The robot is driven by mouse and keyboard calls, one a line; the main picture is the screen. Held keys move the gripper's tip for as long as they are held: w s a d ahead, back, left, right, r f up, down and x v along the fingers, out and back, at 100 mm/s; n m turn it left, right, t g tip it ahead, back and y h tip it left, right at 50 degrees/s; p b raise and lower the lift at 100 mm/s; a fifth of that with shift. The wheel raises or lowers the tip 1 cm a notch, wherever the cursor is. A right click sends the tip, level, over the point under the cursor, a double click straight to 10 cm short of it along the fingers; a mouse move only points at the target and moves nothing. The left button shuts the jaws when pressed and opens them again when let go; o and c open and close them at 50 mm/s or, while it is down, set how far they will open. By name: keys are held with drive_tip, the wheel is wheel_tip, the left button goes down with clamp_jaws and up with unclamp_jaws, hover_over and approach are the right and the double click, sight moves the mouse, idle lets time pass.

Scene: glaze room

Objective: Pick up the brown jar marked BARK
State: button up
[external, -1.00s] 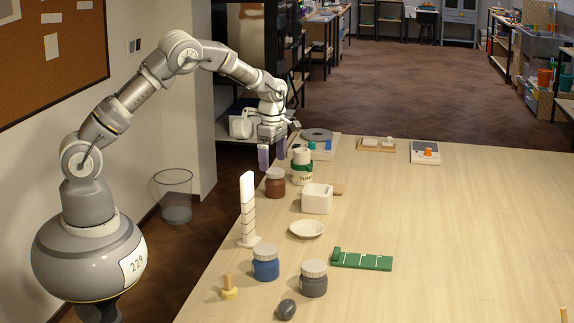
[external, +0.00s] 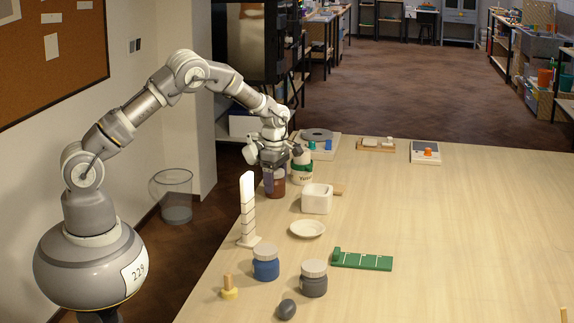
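My gripper (external: 273,178) is lowered at the jar. One purple-grey finger covers the jar's left side, and the other finger is mostly hidden. I cannot tell whether the fingers touch the jar or have closed on it.
A white-and-green jar (external: 302,168) stands close to the right of the brown jar. A white square pot (external: 316,200), a tall white marked post (external: 247,210), a blue jar (external: 265,265) and a grey jar (external: 314,281) stand nearer. The table's right side is mostly clear.

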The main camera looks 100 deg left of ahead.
drive_tip(key=c, duration=0.7)
